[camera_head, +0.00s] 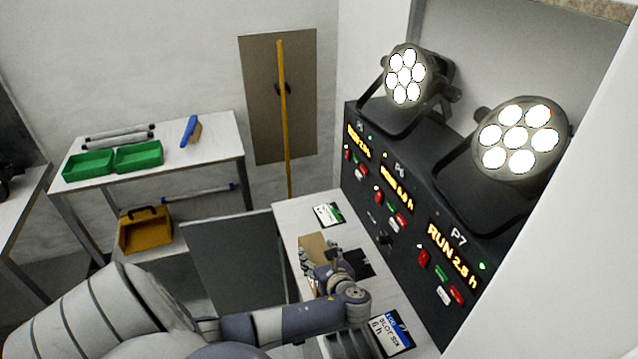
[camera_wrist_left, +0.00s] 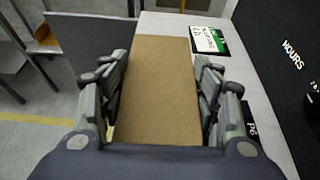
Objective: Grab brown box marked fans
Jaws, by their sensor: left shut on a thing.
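A plain brown box (camera_head: 313,244) sits on the narrow white table in front of the black control panel. It fills the middle of the left wrist view (camera_wrist_left: 160,90), and no marking shows on the face I see. My left gripper (camera_wrist_left: 158,85) has a finger on each side of the box and is shut on it. In the head view the left gripper (camera_head: 318,268) hides the near part of the box. Whether the box touches the table cannot be told. My right gripper is in neither view.
The black panel (camera_head: 383,190) carries two lit par cans (camera_head: 405,77) (camera_head: 516,138). Labelled cards (camera_head: 328,214) (camera_head: 391,333) lie on the white table (camera_head: 292,215). A grey panel (camera_head: 235,265) stands left of it. A back table (camera_head: 215,140) holds green trays (camera_head: 138,156); an orange bin (camera_head: 146,232) is below.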

